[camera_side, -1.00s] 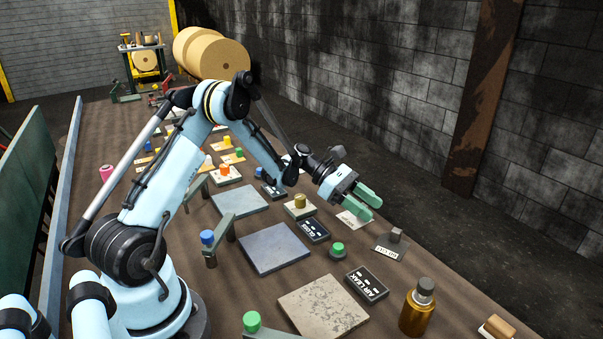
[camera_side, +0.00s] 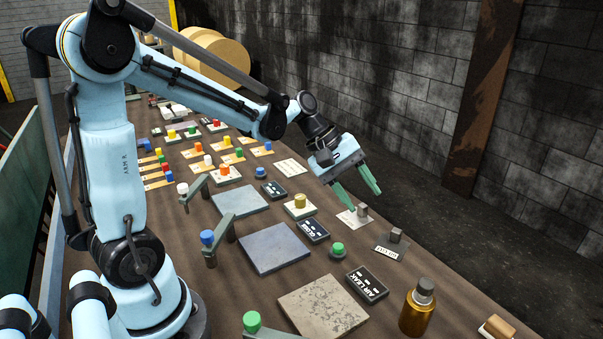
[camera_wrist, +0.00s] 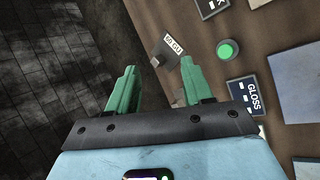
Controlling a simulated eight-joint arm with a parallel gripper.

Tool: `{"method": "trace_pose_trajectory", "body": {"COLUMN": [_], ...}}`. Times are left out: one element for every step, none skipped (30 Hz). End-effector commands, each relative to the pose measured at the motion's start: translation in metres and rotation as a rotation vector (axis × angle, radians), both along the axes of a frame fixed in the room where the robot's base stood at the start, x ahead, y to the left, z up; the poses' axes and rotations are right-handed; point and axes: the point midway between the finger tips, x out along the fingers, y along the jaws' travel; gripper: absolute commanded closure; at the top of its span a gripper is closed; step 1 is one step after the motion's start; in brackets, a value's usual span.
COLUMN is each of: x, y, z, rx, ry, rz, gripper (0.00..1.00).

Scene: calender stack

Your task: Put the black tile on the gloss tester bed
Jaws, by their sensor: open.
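My gripper (camera_side: 364,200) is open, with two green fingers pointing down. It is above the right edge of the table, with nothing seen between the fingers. In the wrist view my gripper (camera_wrist: 160,70) is empty. A dark tile (camera_side: 388,250) with a grey block and a white label lies just ahead of it; the same tile (camera_wrist: 160,48) shows past the fingertips. I take it as the black tile. The blue-grey plate (camera_side: 275,249) beside the GLOSS panel (camera_side: 313,230) seems the gloss tester bed.
A green button (camera_side: 337,250) and AIR LEAK panel (camera_side: 367,284) stand near the dark tile. A brown bottle (camera_side: 416,312) and speckled slab (camera_side: 323,306) are at the front. A blue-knobbed lever (camera_side: 209,243) stands left of the blue-grey plate. The right table edge is close.

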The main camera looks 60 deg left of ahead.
Motion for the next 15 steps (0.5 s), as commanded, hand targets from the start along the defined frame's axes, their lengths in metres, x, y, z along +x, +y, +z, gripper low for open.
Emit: {"method": "trace_pose_trajectory", "body": {"x": [-0.012,-0.017,-0.025,-0.031,-0.037,-0.045,-0.051,-0.056,-0.064,-0.070,-0.075,-0.082,-0.087,-0.091,-0.097], "y": [-0.006,-0.007,-0.009,-0.010,-0.011,-0.011,-0.012,-0.012,-0.013,-0.012,-0.012,-0.012,-0.012,-0.011,-0.010], "z": [0.004,0.006,0.008,0.010,0.011,0.012,0.013,0.014,0.014,0.015,0.015,0.015,0.014,0.014,0.014], "rx": [0.071,0.115,0.177,0.222,0.268,0.329,0.375,0.421,0.483,0.528,0.575,0.636,0.679,0.721,0.773], "ry": [-0.035,-0.057,-0.087,-0.110,-0.132,-0.161,-0.182,-0.204,-0.233,-0.254,-0.274,-0.301,-0.320,-0.339,-0.361], "rz": [-0.055,-0.089,-0.136,-0.171,-0.209,-0.257,-0.297,-0.334,-0.388,-0.428,-0.468,-0.523,-0.562,-0.600,-0.649], "gripper": [0.49,0.49,0.49,0.49,0.49,0.49,0.49,0.49,0.49,0.49,0.49,0.49,0.49,0.49,0.49]}}
